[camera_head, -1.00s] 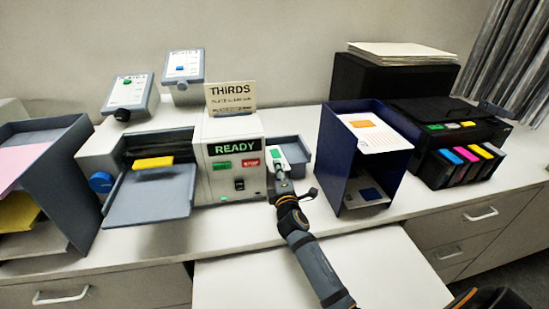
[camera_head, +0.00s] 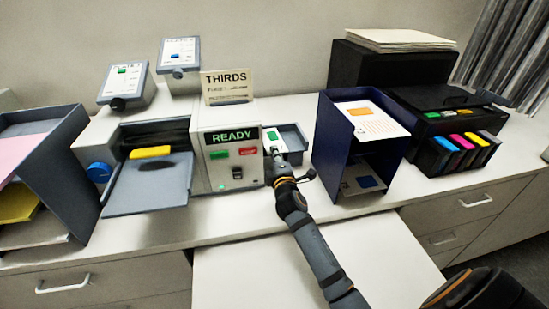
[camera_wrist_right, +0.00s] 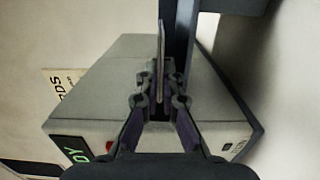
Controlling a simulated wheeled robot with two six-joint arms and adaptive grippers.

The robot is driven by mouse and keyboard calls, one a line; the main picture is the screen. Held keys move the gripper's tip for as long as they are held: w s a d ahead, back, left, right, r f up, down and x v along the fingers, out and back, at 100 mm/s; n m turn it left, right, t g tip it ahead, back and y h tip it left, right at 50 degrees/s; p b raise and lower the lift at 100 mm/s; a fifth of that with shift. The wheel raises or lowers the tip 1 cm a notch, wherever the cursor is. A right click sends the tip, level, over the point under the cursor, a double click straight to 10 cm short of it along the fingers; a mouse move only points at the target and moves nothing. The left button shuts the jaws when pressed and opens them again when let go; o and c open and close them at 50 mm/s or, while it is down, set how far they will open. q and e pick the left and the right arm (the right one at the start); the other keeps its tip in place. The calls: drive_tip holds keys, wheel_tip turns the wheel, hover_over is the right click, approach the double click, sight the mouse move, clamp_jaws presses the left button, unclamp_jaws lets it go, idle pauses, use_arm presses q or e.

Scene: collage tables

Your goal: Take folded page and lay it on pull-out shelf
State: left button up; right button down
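The folded page (camera_head: 281,147) is small and white with a green patch, at the right end of the folding machine (camera_head: 228,155). My right gripper (camera_head: 273,153) is at its near end. In the right wrist view the two fingers (camera_wrist_right: 160,98) close on a thin upright sheet (camera_wrist_right: 161,55), seen edge-on, which looks like the page. The page overlaps the grey outlet tray (camera_head: 293,143); I cannot tell if they touch. The white pull-out shelf (camera_head: 300,265) sticks out below the counter front, bare where visible, with my right arm across it. My left gripper is out of view.
A dark blue two-level stand (camera_head: 330,150) with printed sheets is close right of the gripper. A black printer (camera_head: 450,115) stands beyond it. A grey sorter (camera_head: 70,165) holds coloured paper at the left. The machine's feed tray (camera_head: 150,190) faces forward. Drawer handles (camera_head: 62,287) protrude below.

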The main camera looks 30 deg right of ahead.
drive_tip(key=s+d+r, duration=0.2)
drive_tip(key=s+r, duration=0.8)
drive_tip(key=s, duration=0.4)
drive_tip(key=shift+r+b, duration=0.2)
drive_tip(key=shift+b, duration=0.1)
